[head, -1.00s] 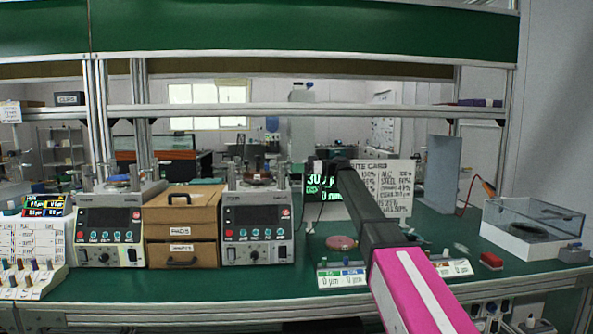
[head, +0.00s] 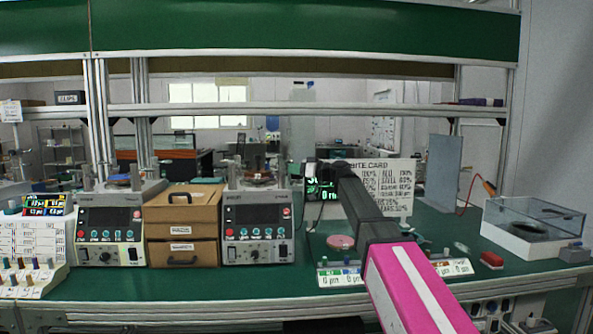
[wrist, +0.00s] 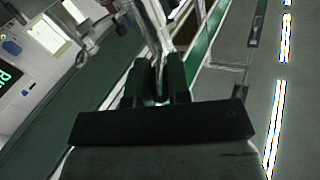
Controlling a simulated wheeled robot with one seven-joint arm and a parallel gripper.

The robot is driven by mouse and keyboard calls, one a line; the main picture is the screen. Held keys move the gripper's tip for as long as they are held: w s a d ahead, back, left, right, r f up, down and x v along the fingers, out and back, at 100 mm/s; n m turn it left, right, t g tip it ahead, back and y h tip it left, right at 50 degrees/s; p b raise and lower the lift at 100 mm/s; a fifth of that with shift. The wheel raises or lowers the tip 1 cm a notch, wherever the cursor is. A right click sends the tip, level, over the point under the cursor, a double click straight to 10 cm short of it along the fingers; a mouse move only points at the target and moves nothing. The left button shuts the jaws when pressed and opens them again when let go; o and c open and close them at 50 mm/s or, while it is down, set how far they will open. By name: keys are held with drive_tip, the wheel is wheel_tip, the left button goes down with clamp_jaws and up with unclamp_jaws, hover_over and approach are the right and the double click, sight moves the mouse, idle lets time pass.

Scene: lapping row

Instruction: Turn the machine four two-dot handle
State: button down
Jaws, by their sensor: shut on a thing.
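Two grey polishing machines stand on the bench in the head view: a left one (head: 111,232) and a right one (head: 257,228). I cannot read a machine number or a two-dot mark on either. My gripper is up at the right side of the right machine in the head view, where its tips are too small to make out. In the wrist view my gripper (wrist: 160,92) is shut on a thin pale metal part, which looks like a handle (wrist: 158,65). Its marks do not show, and the fingers hide its lower end.
Wooden drawers (head: 181,227) stand between the machines. A white card (head: 389,185) and a green-lit display (head: 326,192) stand behind my arm. A pink disc (head: 341,242) lies right of the right machine. A clear-lidded box (head: 533,222) is at the far right.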

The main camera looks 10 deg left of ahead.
drive_tip(key=shift+s+a+m+t+h, duration=0.1)
drive_tip(key=shift+s+m+t+h, duration=0.15)
drive_tip(key=shift+m+t, duration=0.3)
drive_tip(key=shift+s+a+m+t+h, duration=0.15)
drive_tip(key=shift+m+t+h, duration=0.25)
drive_tip(key=shift+t, duration=0.4)
drive_tip(key=shift+s+m+t+h, duration=0.25)
drive_tip(key=shift+m+t, duration=0.2)
drive_tip(key=shift+t, duration=0.2)
drive_tip(key=c, duration=1.1)
unclamp_jaws()
drive_tip(key=v, duration=1)
drive_tip(key=shift+s+d, duration=0.25)
drive_tip(key=shift+d, duration=0.05)
